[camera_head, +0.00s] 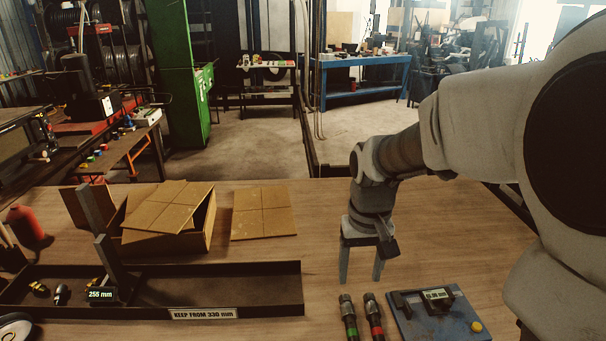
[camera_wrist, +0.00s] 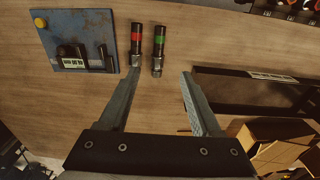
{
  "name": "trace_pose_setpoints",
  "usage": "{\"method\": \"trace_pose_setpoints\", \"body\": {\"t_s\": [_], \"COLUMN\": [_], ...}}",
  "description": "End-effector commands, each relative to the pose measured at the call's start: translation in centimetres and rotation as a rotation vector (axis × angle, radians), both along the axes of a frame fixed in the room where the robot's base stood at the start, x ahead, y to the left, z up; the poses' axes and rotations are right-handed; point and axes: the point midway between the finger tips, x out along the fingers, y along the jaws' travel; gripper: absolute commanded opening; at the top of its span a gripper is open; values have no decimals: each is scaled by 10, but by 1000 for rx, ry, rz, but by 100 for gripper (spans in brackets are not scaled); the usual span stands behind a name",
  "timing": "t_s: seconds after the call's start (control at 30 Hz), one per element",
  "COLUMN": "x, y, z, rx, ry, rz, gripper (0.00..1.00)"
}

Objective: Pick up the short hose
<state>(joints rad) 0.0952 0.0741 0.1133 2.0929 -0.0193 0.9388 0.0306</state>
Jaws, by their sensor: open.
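Two dark hose pieces with metal end fittings lie side by side on the wooden table. One has a green band (camera_head: 350,318) and one has a red band (camera_head: 375,316); the head view cuts off their near ends. In the wrist view the green-banded piece (camera_wrist: 159,42) and red-banded piece (camera_wrist: 136,40) look similar in length, so I cannot tell which is the short hose. My gripper (camera_head: 360,280) is open and empty, pointing down above the table just beyond them. In the wrist view the hose pieces lie ahead of my fingertips (camera_wrist: 160,74), apart from them.
A blue plate device (camera_head: 463,318) with a display and yellow button sits right of the hose pieces. A dark tray (camera_head: 285,290) labelled "KEEP FROM 330 mm" lies left, with an upright post and small fittings. An open cardboard box (camera_head: 195,238) and flat cardboard (camera_head: 262,212) stand behind it.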

Motion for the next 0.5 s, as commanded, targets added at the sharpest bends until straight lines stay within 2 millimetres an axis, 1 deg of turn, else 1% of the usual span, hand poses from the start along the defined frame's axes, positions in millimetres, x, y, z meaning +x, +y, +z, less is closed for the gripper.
{"method": "trace_pose_setpoints", "body": {"t_s": [0.1, 0.17, 0.27, 0.5], "x": [7, 9, 9, 8], "y": [1, 1, 1, 1], "z": [-7, -11, -23, -74], "rx": [5, 6, 7, 7], "ry": [29, 36, 42, 44], "rz": [0, 0, 0, 0], "gripper": [65, 65, 65, 65]}}
